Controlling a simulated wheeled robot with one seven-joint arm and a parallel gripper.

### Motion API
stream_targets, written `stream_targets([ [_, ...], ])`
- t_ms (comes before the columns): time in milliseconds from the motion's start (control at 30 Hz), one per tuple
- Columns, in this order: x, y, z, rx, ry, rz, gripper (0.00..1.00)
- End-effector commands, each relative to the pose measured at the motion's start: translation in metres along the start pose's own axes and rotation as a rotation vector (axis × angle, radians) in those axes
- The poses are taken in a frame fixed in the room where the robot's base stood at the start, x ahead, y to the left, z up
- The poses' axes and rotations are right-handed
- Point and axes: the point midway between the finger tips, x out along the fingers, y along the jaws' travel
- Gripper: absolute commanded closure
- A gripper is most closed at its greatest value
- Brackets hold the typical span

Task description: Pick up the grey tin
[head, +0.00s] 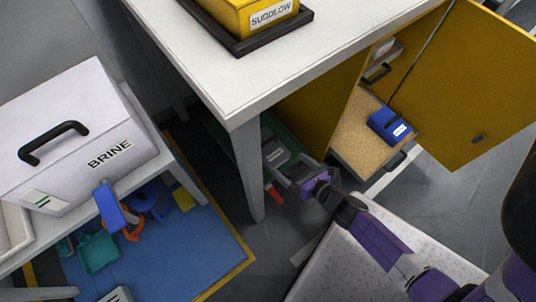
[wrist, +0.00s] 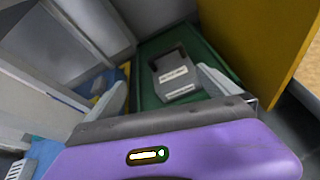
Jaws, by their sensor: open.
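The grey tin (wrist: 172,75) has a darker top part and pale labels. It sits in a green tray (wrist: 150,101) under the white-topped table. In the head view the tin (head: 276,153) shows just beyond my gripper (head: 296,178). In the wrist view my gripper (wrist: 162,76) is open, with one finger to the left of the tin and one to its right. The tin lies farther off, between the fingers in the picture. I cannot tell whether either finger touches it. The lettering on its labels is too small to read.
A table leg (head: 247,172) stands left of my gripper. A yellow cabinet panel (head: 318,105) is close on the right. An open drawer (head: 352,128) holds a blue tin (head: 389,126). A small red object (head: 273,193) is below the tray. A white BRINE box (head: 75,140) stands far left.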

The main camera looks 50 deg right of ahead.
Motion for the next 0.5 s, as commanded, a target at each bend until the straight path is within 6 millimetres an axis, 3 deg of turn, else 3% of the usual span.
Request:
stream_targets([
  [33, 0.015, -0.009, -0.018, -0.063, 0.002, -0.009, 0.00],
  [133, 0.027, -0.017, -0.029, -0.167, 0.009, -0.019, 0.00],
  [267, 0.038, -0.021, -0.034, -0.228, 0.013, -0.023, 0.00],
  [500, 0.076, -0.021, -0.034, -0.236, 0.013, -0.021, 0.00],
])
